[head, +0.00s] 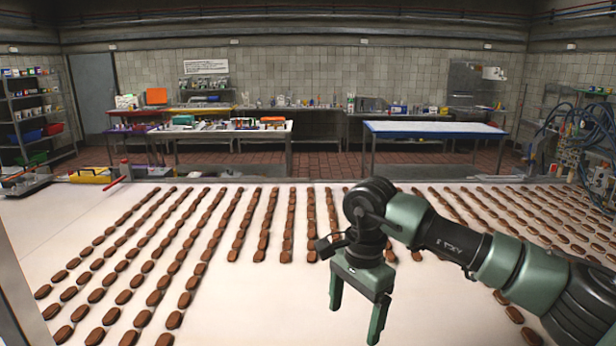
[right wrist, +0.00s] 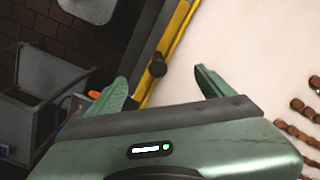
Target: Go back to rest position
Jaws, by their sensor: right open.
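My right gripper (head: 357,306) hangs over the white table in the head view, fingers spread and pointing down, with nothing between them. In the right wrist view its two green fingers (right wrist: 160,85) are apart and empty. My right arm comes in from the right and covers part of the biscuit rows. My left gripper is not in view.
A wide white table (head: 70,222) carries many rows of brown biscuits (head: 262,232). A yellow edge (right wrist: 165,55) runs along its side in the right wrist view. Behind stand a white-topped bench (head: 215,133), a blue-topped table (head: 435,128) and a shelf (head: 38,122).

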